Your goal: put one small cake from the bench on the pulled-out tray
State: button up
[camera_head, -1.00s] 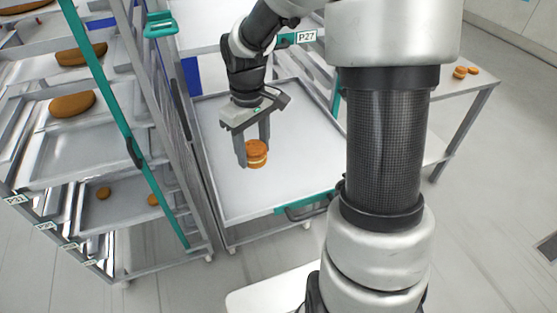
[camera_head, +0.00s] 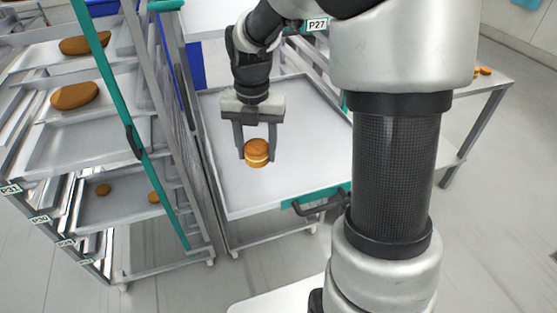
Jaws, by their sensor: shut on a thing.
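My gripper (camera_head: 257,156) is shut on a small round cake (camera_head: 256,153), brown on top with a pale middle band. The cake is between the two fingers, over the pulled-out tray (camera_head: 235,197). I cannot tell whether the cake touches the tray surface. The tray is pale grey and otherwise bare, with a teal front edge and a dark handle (camera_head: 322,205). The bench (camera_head: 477,98) stands at the right, with small cakes (camera_head: 485,71) on it, partly hidden by my arm.
A rack (camera_head: 160,130) with a teal bar stands left of the tray. Its shelves hold loaves (camera_head: 75,95) and small cakes (camera_head: 103,189). A label P27 (camera_head: 317,24) shows behind the tray. My arm hides part of the right side.

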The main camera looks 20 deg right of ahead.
aim_at(259, 185)
notch_tip(259, 185, down, 9)
jog(key=shift+r+b, duration=0.2)
jog(key=shift+b, duration=0.4)
jog(key=shift+f, duration=0.25)
jog(key=o, duration=0.7)
jog(key=shift+r, duration=0.1)
